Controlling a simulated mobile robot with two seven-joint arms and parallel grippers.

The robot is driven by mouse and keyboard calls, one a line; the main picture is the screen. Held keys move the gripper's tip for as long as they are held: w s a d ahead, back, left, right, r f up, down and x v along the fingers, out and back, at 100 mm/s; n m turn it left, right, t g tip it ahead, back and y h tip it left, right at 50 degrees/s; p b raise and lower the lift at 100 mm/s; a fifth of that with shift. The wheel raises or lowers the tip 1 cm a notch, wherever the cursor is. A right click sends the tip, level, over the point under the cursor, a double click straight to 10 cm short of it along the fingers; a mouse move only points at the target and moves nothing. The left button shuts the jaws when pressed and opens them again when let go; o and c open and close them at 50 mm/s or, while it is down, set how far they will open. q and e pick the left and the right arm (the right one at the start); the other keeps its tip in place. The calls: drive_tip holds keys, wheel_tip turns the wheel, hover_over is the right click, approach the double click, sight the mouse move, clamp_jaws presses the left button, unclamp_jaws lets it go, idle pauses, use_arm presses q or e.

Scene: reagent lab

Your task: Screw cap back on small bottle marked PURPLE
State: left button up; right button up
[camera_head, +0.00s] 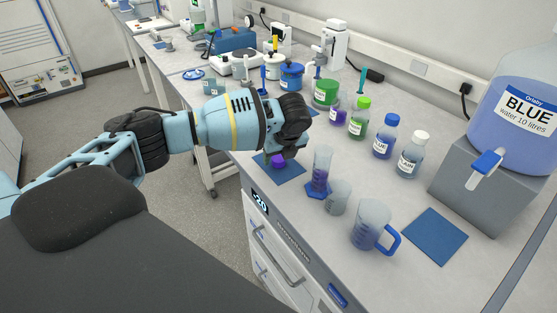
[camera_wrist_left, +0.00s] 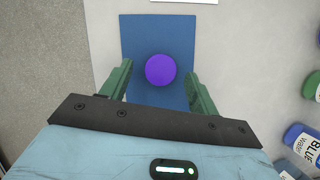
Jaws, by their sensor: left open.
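A round purple cap (camera_wrist_left: 160,70) lies on a blue mat (camera_wrist_left: 160,28), seen from above in the left wrist view. In the head view the cap (camera_head: 278,160) shows just below my left gripper (camera_head: 288,150), on the mat (camera_head: 290,176) near the bench's front edge. My left gripper (camera_wrist_left: 160,76) is open, its green fingers on either side of the cap and apart from it. The small bottle with purple contents (camera_head: 338,111) stands upright behind, right of the gripper; its top looks uncapped and its label is too small to read. My right gripper is not in view.
A graduated cylinder (camera_head: 320,170), a small beaker (camera_head: 338,197) and a blue-handled jug (camera_head: 370,224) stand right of the mat. Green-capped (camera_head: 359,119) and blue-capped (camera_head: 385,137) bottles stand beside the purple one. A second blue mat (camera_head: 435,236) is bare.

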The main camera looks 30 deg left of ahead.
use_arm(q)
drive_tip(key=shift+w+a+f, duration=0.1)
drive_tip(key=shift+f, duration=0.45)
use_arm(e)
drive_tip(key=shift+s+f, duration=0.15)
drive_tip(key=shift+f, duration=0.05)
use_arm(q)
drive_tip(key=c, duration=1)
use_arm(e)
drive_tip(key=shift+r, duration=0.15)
use_arm(q)
drive_tip(key=shift+r, duration=0.2)
drive_tip(key=shift+c, duration=0.2)
drive_tip(key=shift+r, duration=0.6)
drive_tip(key=shift+s+r, duration=0.2)
drive_tip(key=shift+r, duration=0.95)
drive_tip(key=s, duration=0.2)
drive_tip(key=s+p, duration=0.1)
drive_tip(key=s, duration=0.2)
drive_tip(key=s+a, duration=0.1)
drive_tip(key=s, duration=0.1)
drive_tip(key=shift+s+r, duration=0.2)
drive_tip(key=shift+r, duration=0.2)
drive_tip(key=s, duration=0.8)
drive_tip(key=shift+a+r, duration=0.2)
drive_tip(key=shift+a, duration=0.15)
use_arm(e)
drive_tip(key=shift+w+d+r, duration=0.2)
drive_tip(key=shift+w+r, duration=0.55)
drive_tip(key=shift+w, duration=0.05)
